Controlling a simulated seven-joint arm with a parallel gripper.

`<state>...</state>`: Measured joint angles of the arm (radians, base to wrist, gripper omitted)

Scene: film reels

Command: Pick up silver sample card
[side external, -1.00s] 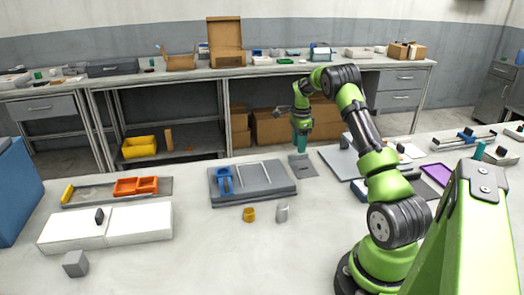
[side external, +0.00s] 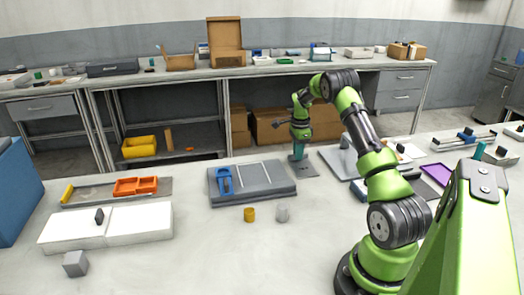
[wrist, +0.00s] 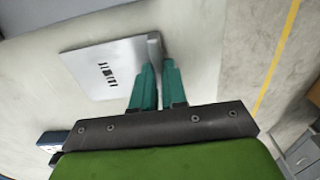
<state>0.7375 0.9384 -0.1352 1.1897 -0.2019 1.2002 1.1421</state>
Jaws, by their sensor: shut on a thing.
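The silver sample card (wrist: 88,62) is a flat light-grey plate with black marks, with a raised part along its right edge in the wrist view. In the side view the card (side external: 309,170) lies on the table, partly behind my gripper (side external: 298,156). In the wrist view the teal fingers of my gripper (wrist: 158,76) are on either side of the card's raised edge and shut on it. The exact contact is partly hidden by the fingertips.
A grey slab with a blue piece (side external: 255,190) lies to the left. A grey plate (side external: 335,162) lies close on the right. A small yellow piece (side external: 249,215) and a grey piece (side external: 282,213) stand in front.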

